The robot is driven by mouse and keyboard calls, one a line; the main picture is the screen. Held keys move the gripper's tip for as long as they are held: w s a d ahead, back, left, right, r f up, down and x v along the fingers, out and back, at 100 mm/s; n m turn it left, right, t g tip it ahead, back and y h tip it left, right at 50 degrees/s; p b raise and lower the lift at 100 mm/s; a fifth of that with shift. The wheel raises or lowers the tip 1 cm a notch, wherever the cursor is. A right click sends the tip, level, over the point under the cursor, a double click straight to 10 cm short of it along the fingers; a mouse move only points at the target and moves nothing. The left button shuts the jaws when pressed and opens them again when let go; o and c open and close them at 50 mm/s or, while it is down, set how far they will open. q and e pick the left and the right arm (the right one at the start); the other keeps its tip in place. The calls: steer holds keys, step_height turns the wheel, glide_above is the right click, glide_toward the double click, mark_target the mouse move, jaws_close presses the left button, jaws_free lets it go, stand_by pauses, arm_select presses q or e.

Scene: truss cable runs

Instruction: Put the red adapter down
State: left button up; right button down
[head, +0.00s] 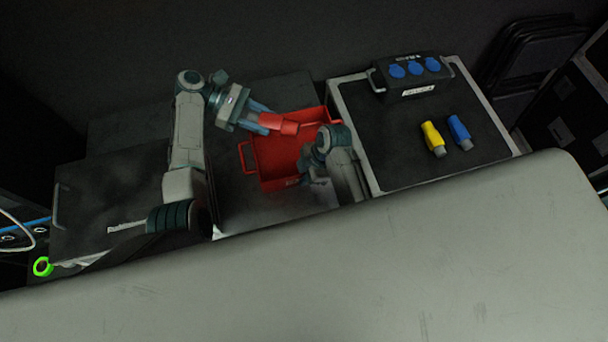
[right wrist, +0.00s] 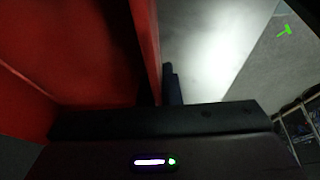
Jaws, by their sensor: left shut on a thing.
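The red adapter (head: 278,123) is in the jaws of my left gripper (head: 262,118), which is shut on it. In the head view it is over the left-back part of an open red crate (head: 262,182), and the gap between them is hard to judge. My right gripper (head: 306,168) is low at the crate's front right, partly hidden by its own arm. In the right wrist view the crate's red wall (right wrist: 148,45) runs up close to a dark finger. Whether those jaws are open or shut is unclear.
A black case top (head: 400,160) at right carries a box with blue sockets (head: 411,75), a yellow connector (head: 433,139) and a blue connector (head: 459,132). Another dark case (head: 110,205) lies at left. A pale grey surface (head: 330,270) fills the foreground.

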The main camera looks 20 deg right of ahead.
arm_select(q)
steer(key=shift+s+a+r+n+t+h, duration=0.1)
steer(key=shift+a+r+n+t+h, duration=0.05)
steer(key=shift+r+n+t+h, duration=0.6)
step_height(320, 180, down, 9)
steer(key=shift+f, duration=0.15)
steer(key=shift+y, duration=0.25)
steer(key=shift+f, duration=0.6)
steer(key=o, duration=1.1)
steer(key=v, duration=0.8)
steer(key=r+v, duration=0.1)
steer(key=v, duration=0.3)
steer(key=shift+r, duration=0.1)
